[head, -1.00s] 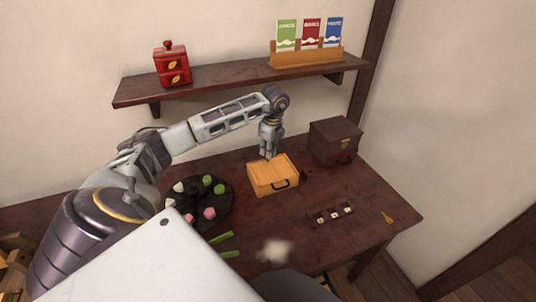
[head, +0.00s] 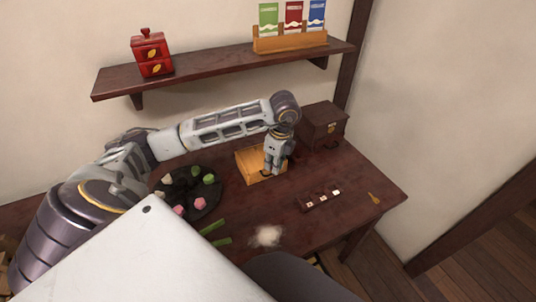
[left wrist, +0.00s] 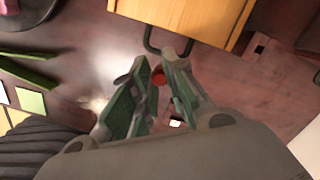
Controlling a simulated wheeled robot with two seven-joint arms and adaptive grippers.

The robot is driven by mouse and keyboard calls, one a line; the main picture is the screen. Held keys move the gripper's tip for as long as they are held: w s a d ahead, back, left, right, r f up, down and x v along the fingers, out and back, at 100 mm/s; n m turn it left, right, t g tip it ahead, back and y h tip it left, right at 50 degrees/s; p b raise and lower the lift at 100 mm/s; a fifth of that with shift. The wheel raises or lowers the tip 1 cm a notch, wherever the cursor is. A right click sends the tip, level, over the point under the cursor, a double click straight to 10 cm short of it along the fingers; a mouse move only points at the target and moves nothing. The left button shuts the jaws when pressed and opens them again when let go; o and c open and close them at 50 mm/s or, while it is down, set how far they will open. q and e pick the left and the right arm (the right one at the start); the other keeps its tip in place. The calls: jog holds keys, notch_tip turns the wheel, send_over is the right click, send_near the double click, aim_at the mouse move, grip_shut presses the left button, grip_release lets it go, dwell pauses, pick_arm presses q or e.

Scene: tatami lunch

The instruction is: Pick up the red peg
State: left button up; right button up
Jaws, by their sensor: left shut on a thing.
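In the left wrist view the red peg (left wrist: 158,75) shows as a small round red end between the fingertips of my left gripper (left wrist: 155,68). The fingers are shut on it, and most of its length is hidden. In the head view my left gripper (head: 273,172) points down over the table, at the right front of the wooden box; the peg cannot be made out there. I cannot tell its height above the table. My right gripper is not in view.
The wooden box (head: 244,163) with a dark handle is close beside the gripper. A dark plate (head: 203,204) of sweets lies left, a dark chest (head: 326,122) behind. The table's front right is mostly clear.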

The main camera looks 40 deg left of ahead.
pick_arm(q)
jog(key=shift+s+d, duration=0.25)
jog(key=shift+d, duration=0.2)
jog(key=shift+s+d, duration=0.2)
jog(key=shift+d, duration=0.25)
